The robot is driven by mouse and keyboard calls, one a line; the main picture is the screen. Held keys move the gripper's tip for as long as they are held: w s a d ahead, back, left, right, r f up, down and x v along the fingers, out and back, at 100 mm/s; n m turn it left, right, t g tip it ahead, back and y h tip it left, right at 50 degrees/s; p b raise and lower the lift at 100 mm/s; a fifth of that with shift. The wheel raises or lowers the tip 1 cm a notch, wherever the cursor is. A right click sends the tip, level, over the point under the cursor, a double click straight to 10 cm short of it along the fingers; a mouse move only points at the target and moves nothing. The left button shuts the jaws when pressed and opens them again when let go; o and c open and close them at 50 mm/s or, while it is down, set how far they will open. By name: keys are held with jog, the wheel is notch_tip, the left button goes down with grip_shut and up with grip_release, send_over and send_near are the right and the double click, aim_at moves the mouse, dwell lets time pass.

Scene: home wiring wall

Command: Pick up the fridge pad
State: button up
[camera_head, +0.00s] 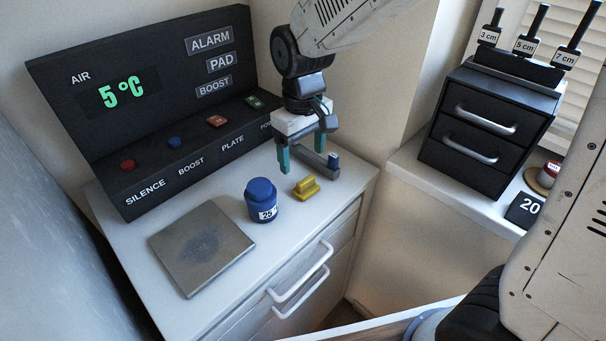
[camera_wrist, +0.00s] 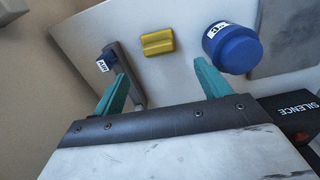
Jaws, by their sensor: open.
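A small yellow block with a raised grip (camera_head: 306,187) lies on the white counter; it looks like the fridge pad, though it bears no readable name. In the wrist view the yellow block (camera_wrist: 158,42) lies beyond my fingertips, roughly centred between them. My gripper (camera_head: 301,158) is open and empty, with teal fingers pointing down. It hangs above the counter, a little behind the yellow block and apart from it. The gripper also shows in the wrist view (camera_wrist: 163,74). The yellow block is unobstructed in both views.
A blue jar (camera_head: 262,203) stands left of the yellow block. A grey bracket with a small blue piece (camera_head: 333,160) is close behind my right finger. A metal plate (camera_head: 200,245) lies front left. A black control panel (camera_head: 150,90) stands behind; black drawers (camera_head: 480,135) stand right.

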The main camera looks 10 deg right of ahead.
aim_at(306, 180)
jog(key=f, duration=0.5)
jog(key=s+f, duration=0.1)
jog(key=f, duration=0.1)
jog(key=shift+d+f, duration=0.35)
jog(key=shift+f, duration=0.05)
jog(key=shift+a, duration=0.1)
jog(key=c, duration=1.1)
